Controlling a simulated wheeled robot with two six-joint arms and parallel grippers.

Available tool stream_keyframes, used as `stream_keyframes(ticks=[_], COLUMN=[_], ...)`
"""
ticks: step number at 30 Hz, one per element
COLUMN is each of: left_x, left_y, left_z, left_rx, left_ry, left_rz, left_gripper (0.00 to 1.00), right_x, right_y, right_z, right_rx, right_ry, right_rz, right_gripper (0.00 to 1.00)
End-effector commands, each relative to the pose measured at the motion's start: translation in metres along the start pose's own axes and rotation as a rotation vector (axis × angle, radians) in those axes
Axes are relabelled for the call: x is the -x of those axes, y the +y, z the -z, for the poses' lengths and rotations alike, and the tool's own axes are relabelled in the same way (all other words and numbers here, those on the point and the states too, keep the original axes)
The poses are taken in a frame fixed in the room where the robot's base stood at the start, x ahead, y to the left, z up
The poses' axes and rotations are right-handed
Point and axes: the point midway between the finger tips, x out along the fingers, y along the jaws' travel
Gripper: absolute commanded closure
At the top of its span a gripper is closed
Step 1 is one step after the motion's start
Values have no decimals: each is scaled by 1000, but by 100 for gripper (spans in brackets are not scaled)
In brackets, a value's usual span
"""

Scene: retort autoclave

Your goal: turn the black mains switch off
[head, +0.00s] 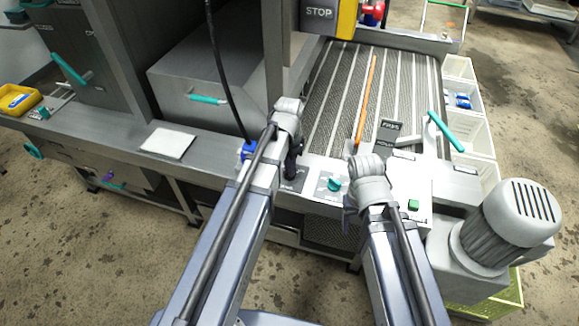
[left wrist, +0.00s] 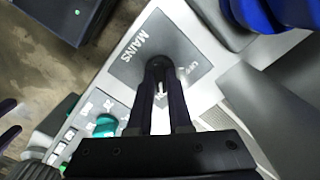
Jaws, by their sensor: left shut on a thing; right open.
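The dark mains plate (left wrist: 128,62), lettered MAINS, sits on a pale metal panel in the left wrist view. My left gripper (left wrist: 159,72) points down at it, its dark fingers closed around the black mains switch (left wrist: 157,64). The fingers hide most of the switch, so its exact angle cannot be read. In the head view my left gripper (head: 291,168) stands over the dark plate (head: 292,186) at the front panel. My right gripper (head: 348,212) is open to the right, over the panel's front edge, its fingertips partly hidden by its own wrist.
A teal knob (head: 332,184) and a green button (head: 413,205) are on the same panel, close to my grippers. A blue part (head: 247,150) is just left of the left gripper. A grey motor (head: 505,225) stands at the right. A slatted conveyor (head: 340,90) lies behind.

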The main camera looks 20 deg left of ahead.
Motion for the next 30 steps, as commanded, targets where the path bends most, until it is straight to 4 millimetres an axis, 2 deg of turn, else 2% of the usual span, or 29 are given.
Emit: stream_keyframes(ticks=[8,30], left_x=[0,0], left_y=[0,0], left_z=[0,0], left_rx=[193,895], left_ry=[0,0], left_rz=[0,0], left_gripper=[100,100], right_x=[0,0], right_y=[0,0], right_z=[0,0], right_rx=[0,0], right_ry=[0,0], right_rz=[0,0], right_gripper=[35,35])
